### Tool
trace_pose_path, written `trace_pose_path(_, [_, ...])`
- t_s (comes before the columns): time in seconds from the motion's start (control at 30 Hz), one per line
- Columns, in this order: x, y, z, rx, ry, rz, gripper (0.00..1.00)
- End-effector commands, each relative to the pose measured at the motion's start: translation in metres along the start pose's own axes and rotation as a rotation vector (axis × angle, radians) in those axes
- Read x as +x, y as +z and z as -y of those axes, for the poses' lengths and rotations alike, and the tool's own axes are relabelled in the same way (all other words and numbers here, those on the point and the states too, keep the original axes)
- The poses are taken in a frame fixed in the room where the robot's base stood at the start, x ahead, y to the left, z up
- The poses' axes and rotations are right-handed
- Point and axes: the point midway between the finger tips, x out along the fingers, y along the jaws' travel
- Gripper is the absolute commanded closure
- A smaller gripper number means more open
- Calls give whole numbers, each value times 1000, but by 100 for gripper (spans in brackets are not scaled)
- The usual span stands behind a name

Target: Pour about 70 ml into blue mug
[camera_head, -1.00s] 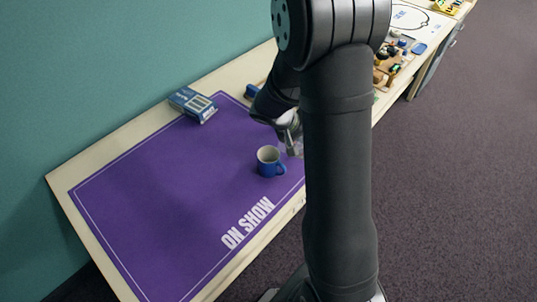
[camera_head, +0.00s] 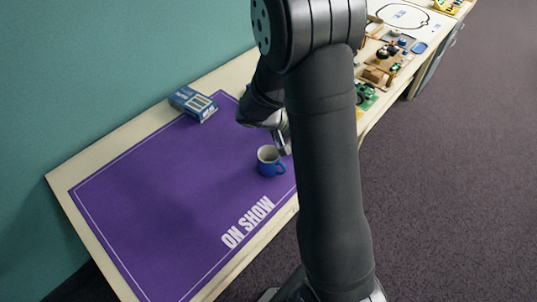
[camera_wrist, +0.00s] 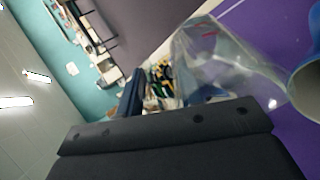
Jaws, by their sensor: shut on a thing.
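The blue mug (camera_head: 266,165) stands upright on the purple mat, its handle toward the lower right and its inside pale. My gripper (camera_head: 283,146) is just behind and right of the mug, partly hidden by my arm. In the wrist view a clear, see-through vessel (camera_wrist: 215,62) is held in front of my gripper, which is shut on it. The vessel is tilted, its edge close to the mug (camera_wrist: 306,85) at the right edge. I cannot tell how much liquid is in the vessel or the mug.
The purple mat (camera_head: 150,200) covers the near table and is clear left of the mug. A blue box (camera_head: 193,103) lies at its back edge. Electronics and small parts (camera_head: 385,65) crowd the table's far right end. The teal wall (camera_head: 100,70) runs behind.

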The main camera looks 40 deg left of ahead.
Motion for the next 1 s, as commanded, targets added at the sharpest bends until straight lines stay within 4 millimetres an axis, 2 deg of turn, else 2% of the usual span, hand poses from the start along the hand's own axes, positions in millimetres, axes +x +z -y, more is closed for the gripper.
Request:
trace_pose_path(0.3, [-7,-1,-2,-7,66,5,100])
trace_pose_path(1.0, [-10,-2,-3,-11,92,7,100])
